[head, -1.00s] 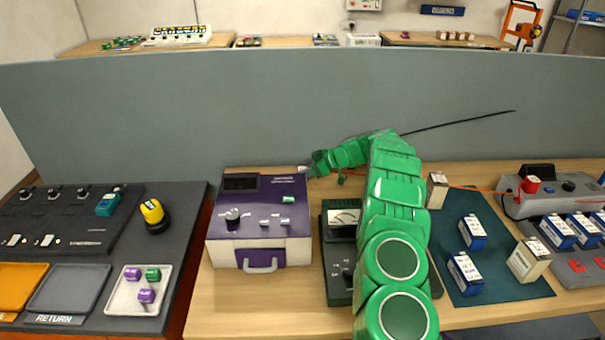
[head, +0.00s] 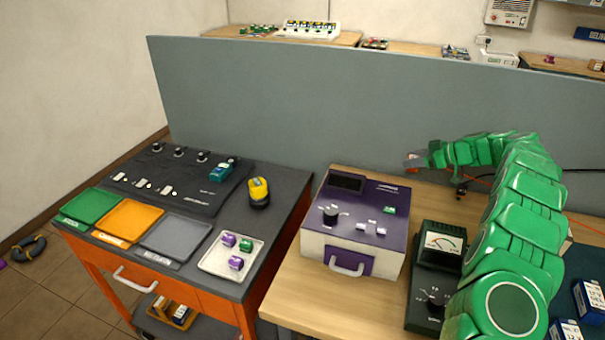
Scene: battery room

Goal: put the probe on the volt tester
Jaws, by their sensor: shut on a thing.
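The volt tester, a dark box with a white needle dial (head: 442,243) and a knob below it, stands on the wooden bench, partly hidden by my green arm. My gripper (head: 420,160) is at the far end of the arm, near the grey divider and behind the back right corner of the purple-topped unit. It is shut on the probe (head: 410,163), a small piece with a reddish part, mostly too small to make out. The probe is in the air, apart from the tester, behind it and to its left. A thin orange-red lead shows near the gripper.
The purple-topped unit (head: 372,205) stands left of the tester. Further left, a dark-topped orange cart carries a yellow-and-black device (head: 259,192), coloured trays and a white tray (head: 213,262) with small blocks. The grey divider (head: 330,110) closes the back. Blue-and-white boxes (head: 590,297) stand at right.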

